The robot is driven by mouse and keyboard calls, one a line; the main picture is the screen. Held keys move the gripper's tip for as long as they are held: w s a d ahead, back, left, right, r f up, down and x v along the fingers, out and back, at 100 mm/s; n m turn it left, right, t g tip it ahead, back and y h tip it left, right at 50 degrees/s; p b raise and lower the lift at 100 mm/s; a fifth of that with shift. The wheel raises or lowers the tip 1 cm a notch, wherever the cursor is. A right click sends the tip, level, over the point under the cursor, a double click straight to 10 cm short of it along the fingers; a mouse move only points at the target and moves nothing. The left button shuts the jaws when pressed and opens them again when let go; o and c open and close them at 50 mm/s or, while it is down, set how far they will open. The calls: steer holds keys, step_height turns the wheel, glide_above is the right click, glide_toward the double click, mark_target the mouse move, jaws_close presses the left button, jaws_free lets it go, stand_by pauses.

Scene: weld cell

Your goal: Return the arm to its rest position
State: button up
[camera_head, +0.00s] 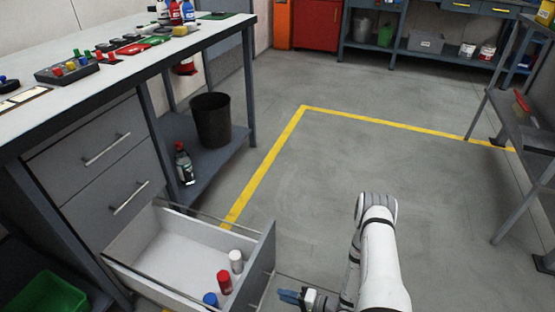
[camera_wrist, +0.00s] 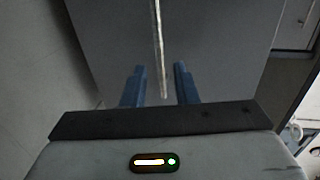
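My gripper (camera_head: 292,296) is at the bottom of the head view, just right of the open drawer's front (camera_head: 262,258). My white arm (camera_head: 380,262) reaches down to it. In the wrist view my gripper (camera_wrist: 160,84) has its two blue fingers apart, with nothing clamped. The drawer's bar handle (camera_wrist: 157,45) shows in line with the gap between them. I cannot tell whether the fingertips reach around the handle. The handle also shows in the head view (camera_head: 263,290).
The open drawer holds a white-capped (camera_head: 236,261), a red (camera_head: 225,282) and a blue (camera_head: 210,299) container. The workbench (camera_head: 130,50) stands at left, with a black bin (camera_head: 211,120) on its lower shelf. A metal stand (camera_head: 515,110) is at right. Floor beyond my arm is clear.

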steer(key=w+d+r+n+h+p, duration=0.2)
steer(key=w+d+r+h+p, duration=0.3)
steer(key=r, duration=0.6)
steer(key=w+d+r+n+h+p, duration=0.1)
steer(key=w+d+r+h+p, duration=0.25)
steer(key=w+r, duration=0.6)
steer(key=w+d+r+n+h+p, duration=0.25)
steer(key=d+r+p, duration=0.2)
steer(key=r, duration=0.85)
steer(key=s+d+r+m+g+h+p, duration=0.15)
steer(key=s+r+p, duration=0.35)
steer(key=r, duration=1.1)
steer(key=s+d+r+h+p, duration=0.1)
steer(key=s+r+h+p, duration=0.3)
steer(key=r, duration=1.1)
steer(key=s+a+r+g+y+p, duration=0.1)
steer(key=s+r+p, duration=0.3)
steer(key=s+r, duration=0.4)
steer(key=s+a+r+g+y+p, duration=0.1)
steer(key=s+a+r+p, duration=0.3)
steer(key=s+r, duration=0.4)
steer(key=s, duration=0.3)
steer(key=shift+a+n+p, duration=0.25)
steer(key=shift+n+p, duration=0.05)
